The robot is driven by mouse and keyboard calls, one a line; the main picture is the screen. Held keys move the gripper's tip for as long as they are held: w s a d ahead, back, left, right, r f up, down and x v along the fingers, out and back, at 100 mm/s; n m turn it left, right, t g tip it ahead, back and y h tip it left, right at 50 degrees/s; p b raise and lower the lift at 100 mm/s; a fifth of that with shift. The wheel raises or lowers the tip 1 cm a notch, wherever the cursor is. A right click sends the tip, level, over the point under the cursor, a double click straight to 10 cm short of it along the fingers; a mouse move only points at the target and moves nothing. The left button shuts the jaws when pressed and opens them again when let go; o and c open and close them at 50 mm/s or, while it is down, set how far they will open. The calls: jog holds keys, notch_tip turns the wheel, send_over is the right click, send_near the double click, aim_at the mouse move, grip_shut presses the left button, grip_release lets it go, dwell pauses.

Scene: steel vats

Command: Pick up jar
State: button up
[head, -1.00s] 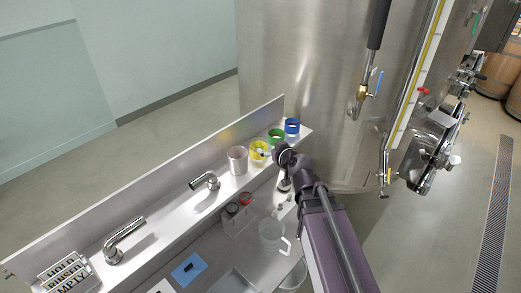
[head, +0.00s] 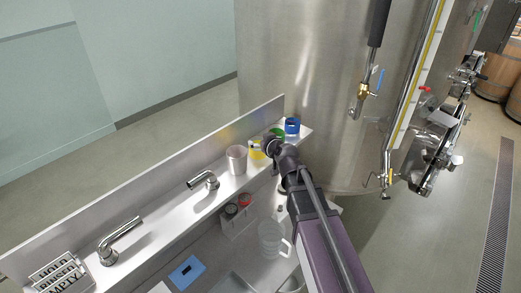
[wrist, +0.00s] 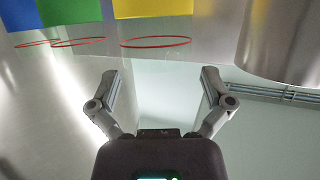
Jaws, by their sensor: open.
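No single thing is clearly marked as the jar. On the steel ledge stand a pale pinkish cup-like vessel (head: 237,160), a yellow container (head: 256,154), a green one (head: 277,134) and a blue one (head: 292,126). Two small vessels with a dark top (head: 231,211) and a red top (head: 244,200) sit in a holder below. My gripper (wrist: 160,74) is open and empty in the wrist view. In the head view it is by the yellow container, partly hiding it and the green one. The wrist view shows the yellow (wrist: 153,8), green (wrist: 70,12) and blue (wrist: 18,15) containers beyond the fingertips.
A large steel vat (head: 300,80) rises behind the ledge's right end. Two taps (head: 203,181) (head: 122,238) project over the sink area. A sign (head: 62,275) stands at lower left.

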aim_at(255, 136)
jog(key=shift+w, duration=0.1)
jog(key=b+x, duration=0.1)
jog(key=x, duration=0.2)
jog(key=shift+w+f, duration=0.15)
jog(key=shift+w, duration=0.15)
jog(key=shift+b+x, duration=0.35)
jog(key=shift+x, duration=0.4)
jog(key=c, duration=0.9)
